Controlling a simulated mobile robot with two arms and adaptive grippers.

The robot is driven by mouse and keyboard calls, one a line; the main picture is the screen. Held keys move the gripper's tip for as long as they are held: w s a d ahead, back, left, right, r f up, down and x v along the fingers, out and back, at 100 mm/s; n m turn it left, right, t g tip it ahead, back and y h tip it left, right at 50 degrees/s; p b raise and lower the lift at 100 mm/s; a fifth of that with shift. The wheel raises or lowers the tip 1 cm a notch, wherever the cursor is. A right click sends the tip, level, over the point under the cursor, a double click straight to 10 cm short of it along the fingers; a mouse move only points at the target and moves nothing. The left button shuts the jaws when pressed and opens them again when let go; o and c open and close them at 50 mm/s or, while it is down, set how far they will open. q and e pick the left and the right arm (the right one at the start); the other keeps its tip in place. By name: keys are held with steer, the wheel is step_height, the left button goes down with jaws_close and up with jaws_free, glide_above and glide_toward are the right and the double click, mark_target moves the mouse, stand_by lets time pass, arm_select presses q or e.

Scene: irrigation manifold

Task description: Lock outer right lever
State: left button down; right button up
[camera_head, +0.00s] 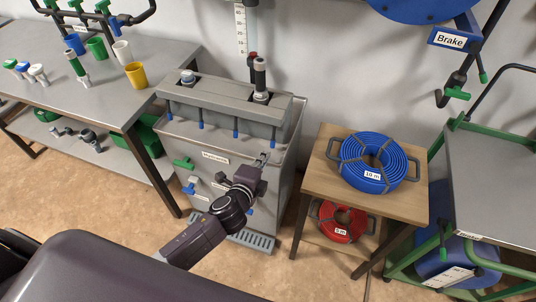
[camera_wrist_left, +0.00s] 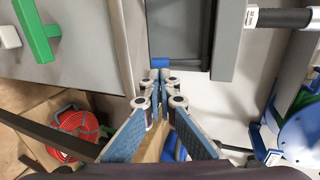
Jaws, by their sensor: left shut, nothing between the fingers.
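A grey tank-like manifold unit (camera_head: 180,150) stands in the middle of the head view. A row of several small blue levers hangs along the front edge of its top block. The outer right lever (camera_head: 273,143) points downward. My left gripper (camera_head: 263,159) is just below and in front of it, fingers together and empty. In the left wrist view the closed fingertips (camera_wrist_left: 160,76) sit close to a blue lever (camera_wrist_left: 190,64) at the edge of the grey block. I cannot tell whether they touch. My right gripper is not in view.
Green (camera_head: 183,163) and blue handles stick out of the unit's front. A wooden stand with a blue hose coil (camera_head: 379,160) and a red coil (camera_head: 341,222) is close on the right. A workbench (camera_head: 95,85) with coloured cups stands left.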

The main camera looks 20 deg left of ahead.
arm_select(q)
steer(key=f+v, duration=0.1)
steer(key=v, duration=0.7)
steer(key=s+a+f+n+g, duration=0.2)
steer(key=s+f, duration=0.2)
steer(key=f, duration=0.6)
steer(key=s+a+f+n+g, duration=0.2)
steer(key=s+f, duration=0.2)
steer(key=f, duration=0.5)
steer(key=s+a+f+n+g, duration=0.1)
steer(key=s+f+n+g, duration=0.3)
steer(key=f, duration=0.6)
steer(key=s+f+n+g, duration=0.1)
steer(key=s+f+n, duration=0.1)
steer(key=s+f, duration=0.3)
steer(key=s+f+n+g, duration=0.2)
steer(key=s+f, duration=0.4)
steer(key=s, duration=0.8)
steer(key=s+f+n+g, duration=0.2)
steer(key=s+f+n, duration=0.2)
steer(key=s, duration=0.6)
step_height(320, 180, down, 2)
steer(key=shift+a+f+b, duration=0.1)
steer(key=shift+a+b, duration=0.3)
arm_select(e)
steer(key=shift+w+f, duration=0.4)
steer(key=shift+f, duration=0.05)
